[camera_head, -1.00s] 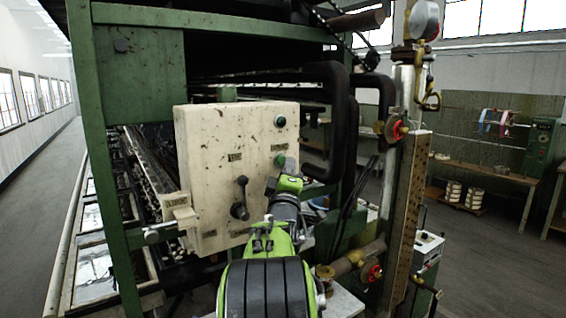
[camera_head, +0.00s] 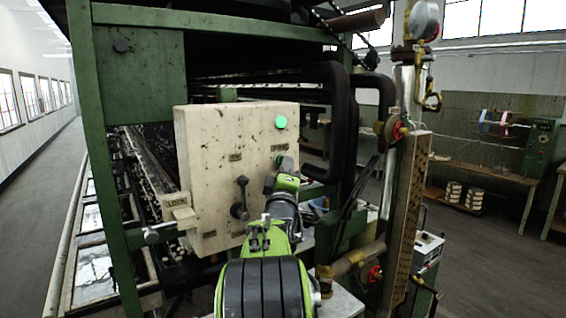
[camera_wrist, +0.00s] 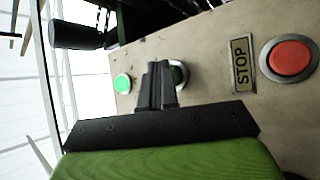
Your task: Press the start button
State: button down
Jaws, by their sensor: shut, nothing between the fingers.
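The start button (camera_head: 278,160) is a green round button on the right side of a cream control box, below a small label. My gripper (camera_head: 285,166) is at the button and partly covers it in the head view. In the wrist view my gripper (camera_wrist: 160,70) is shut and empty, its fingertips in front of the green button (camera_wrist: 181,73), with only the button's edge and ring showing. I cannot tell whether the tips touch it. A round lamp (camera_head: 280,121) above the button glows bright green; it also glows in the wrist view (camera_wrist: 122,83).
A red STOP button (camera_wrist: 291,57) with a STOP plate (camera_wrist: 242,64) shows in the wrist view. Black pipes (camera_head: 338,120) and a brass-fitted column (camera_head: 405,210) stand right of the box.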

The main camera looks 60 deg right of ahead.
jog(key=shift+s+a+b, duration=0.4)
jog(key=shift+s+b, duration=0.1)
jog(key=shift+s, duration=0.25)
jog(key=s, duration=0.1)
jog(key=s+a+b, duration=0.1)
jog(key=s, duration=0.1)
jog(key=s+a+b, duration=0.1)
jog(key=shift+s+a, duration=0.15)
jog(key=shift+s, duration=0.1)
dwell(0.8)
